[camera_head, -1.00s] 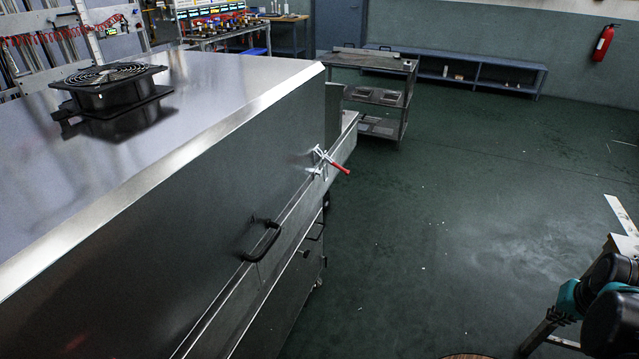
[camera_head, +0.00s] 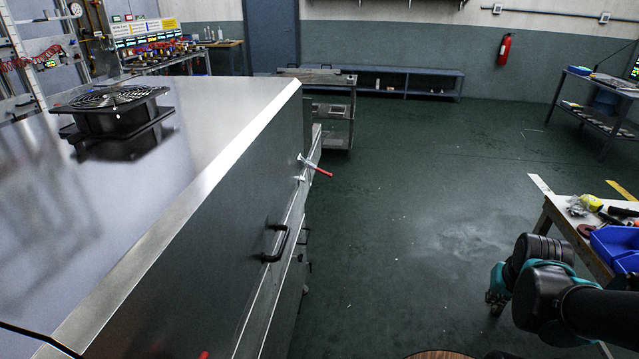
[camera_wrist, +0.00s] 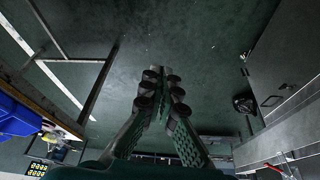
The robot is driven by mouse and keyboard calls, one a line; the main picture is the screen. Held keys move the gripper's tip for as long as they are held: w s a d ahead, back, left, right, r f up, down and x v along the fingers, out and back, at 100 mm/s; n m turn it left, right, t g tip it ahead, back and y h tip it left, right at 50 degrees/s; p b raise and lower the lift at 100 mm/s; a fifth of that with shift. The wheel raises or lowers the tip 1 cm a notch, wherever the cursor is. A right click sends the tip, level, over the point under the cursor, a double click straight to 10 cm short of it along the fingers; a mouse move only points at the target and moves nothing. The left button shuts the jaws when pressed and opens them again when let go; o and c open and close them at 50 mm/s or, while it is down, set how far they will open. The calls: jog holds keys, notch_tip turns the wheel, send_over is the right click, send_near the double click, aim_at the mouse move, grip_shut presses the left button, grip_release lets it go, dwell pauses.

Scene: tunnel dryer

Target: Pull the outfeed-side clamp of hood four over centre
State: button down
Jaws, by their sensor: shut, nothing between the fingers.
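A toggle clamp (camera_head: 315,166) with a red handle sits on the long side of the steel hood (camera_head: 215,185), near its far end. Its handle sticks out from the side. A red tip (camera_head: 203,355) shows at the bottom edge of the head view, mostly cut off. No hood number is readable, so I cannot tell which clamp is the outfeed-side one. My gripper (camera_wrist: 158,72) is shut and empty in the wrist view, over open floor. In the head view my arm is at the lower right, well apart from the clamp.
A black handle (camera_head: 276,243) juts from the hood side, and a black fan (camera_head: 115,108) sits on top. A workbench (camera_head: 560,216) with blue bins (camera_head: 615,243) stands close to my arm at right. A steel cart (camera_head: 335,115) is beyond the hood. The floor between is clear.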

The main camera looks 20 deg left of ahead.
jog(key=w+a+r+n+t+h, duration=0.15)
jog(key=w+n, duration=0.25)
jog(key=w, duration=0.5)
jog(key=w+a+r+n+t+h, duration=0.1)
jog(key=w+a+r+n, duration=0.2)
jog(key=w, duration=0.6)
jog(key=w+a+f+n+t, duration=0.1)
jog(key=w+a+n+t, duration=0.2)
jog(key=w+a+n, duration=0.7)
jog(key=w+a+f+n+t, duration=0.1)
jog(key=w+a+n+t, duration=0.35)
jog(key=a, duration=0.85)
jog(key=s+a+f+n+t+y, duration=0.1)
jog(key=s+a+f+n+y, duration=0.1)
jog(key=a, duration=0.8)
jog(key=s+a+f+n+t+y, duration=0.1)
jog(key=a+f+n, duration=0.3)
jog(key=a, duration=0.6)
jog(key=s+a+f+n+t+y, duration=0.2)
jog(key=a+n, duration=0.4)
jog(key=a, duration=0.4)
jog(key=shift+s+a+f+y, duration=0.35)
jog(key=shift+s+f+y, duration=0.3)
jog(key=shift+s, duration=0.05)
